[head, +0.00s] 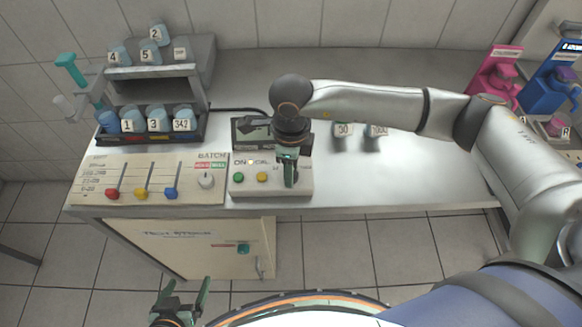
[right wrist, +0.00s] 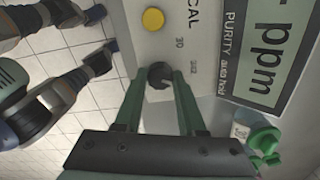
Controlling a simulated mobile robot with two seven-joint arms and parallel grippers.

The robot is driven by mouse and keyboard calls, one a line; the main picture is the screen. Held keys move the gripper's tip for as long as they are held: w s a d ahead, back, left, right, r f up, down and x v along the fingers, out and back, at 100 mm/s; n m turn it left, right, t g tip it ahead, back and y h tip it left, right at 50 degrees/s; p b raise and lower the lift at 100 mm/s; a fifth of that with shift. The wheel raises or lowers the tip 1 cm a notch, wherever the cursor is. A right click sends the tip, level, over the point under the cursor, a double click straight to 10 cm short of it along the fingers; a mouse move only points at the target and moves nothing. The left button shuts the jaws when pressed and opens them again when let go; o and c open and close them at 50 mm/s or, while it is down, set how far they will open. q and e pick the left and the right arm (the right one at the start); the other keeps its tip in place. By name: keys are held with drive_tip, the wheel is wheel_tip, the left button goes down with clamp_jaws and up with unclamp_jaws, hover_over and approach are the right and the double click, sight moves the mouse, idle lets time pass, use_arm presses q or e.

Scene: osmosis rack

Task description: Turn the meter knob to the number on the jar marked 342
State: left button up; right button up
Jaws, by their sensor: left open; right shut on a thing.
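The meter (head: 243,185) is a pale box on the bench's front edge with a green and a yellow button and a display. Its dark knob (right wrist: 159,72) has a light pointer mark; small numbers are printed beside it, one reading 30, the other too small to be sure of. My right gripper (head: 290,178) is over the meter's right part, its green fingers shut on the knob in the right wrist view (right wrist: 160,82). The jar marked 342 (head: 183,122) stands in the rack's lower row, at its right end. My left gripper (head: 183,300) is open and empty in front of the bench.
Jars 1 (head: 130,124) and 3 (head: 158,122) share the rack's lower row; more jars stand above. A slider panel marked BATCH (head: 150,180) is left of the meter. Two labelled jars (head: 344,130) stand behind my right arm. Pink and blue dispensers (head: 493,75) are far right.

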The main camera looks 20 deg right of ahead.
clamp_jaws()
drive_tip(key=shift+f+b, duration=0.2)
drive_tip(key=shift+b, duration=0.3)
drive_tip(key=n+b, duration=0.3)
drive_tip(key=b, duration=0.2)
drive_tip(key=shift+f+n, duration=0.1)
drive_tip(key=shift+n, duration=0.3)
drive_tip(key=shift+r+n+b, duration=0.25)
drive_tip(key=shift+n+b, duration=0.35)
drive_tip(key=shift+b, duration=0.1)
drive_tip(key=o, duration=1)
unclamp_jaws()
drive_tip(key=shift+c, duration=0.2)
